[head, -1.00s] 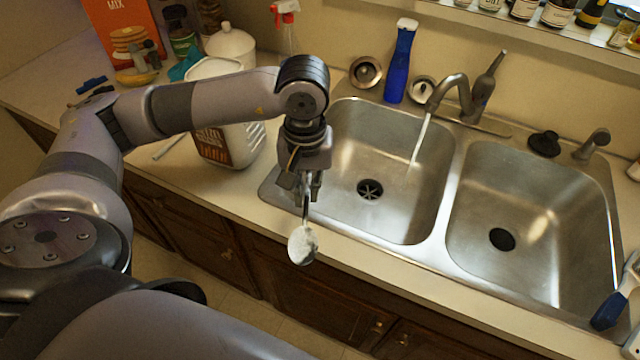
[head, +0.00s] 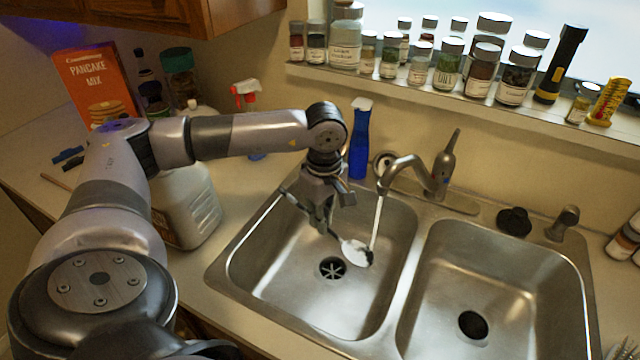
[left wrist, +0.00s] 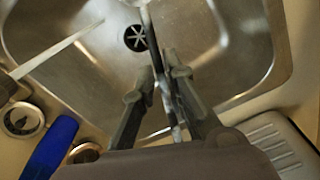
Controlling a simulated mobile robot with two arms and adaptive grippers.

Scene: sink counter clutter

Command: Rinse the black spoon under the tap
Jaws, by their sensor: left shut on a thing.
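My left gripper (head: 322,222) is shut on the handle of the black spoon (head: 356,251) and holds it over the left sink basin (head: 385,300). The spoon is tilted, its bowl low and to the right. The bowl is mostly coated white, with a dark patch at its far tip. The tap (head: 405,163) runs, and its water stream (head: 376,222) comes down at that tip. In the left wrist view, the gripper (left wrist: 162,78) has the spoon handle (left wrist: 164,92) between its fingers; the bowl is mostly cut off at the top edge. My right gripper is not in view.
A blue spray bottle (head: 360,145) stands behind the left basin. A large white jug (head: 190,205) stands left of the sink. The right basin (head: 490,280) looks empty. Several jars (head: 450,65) line the sill above the tap.

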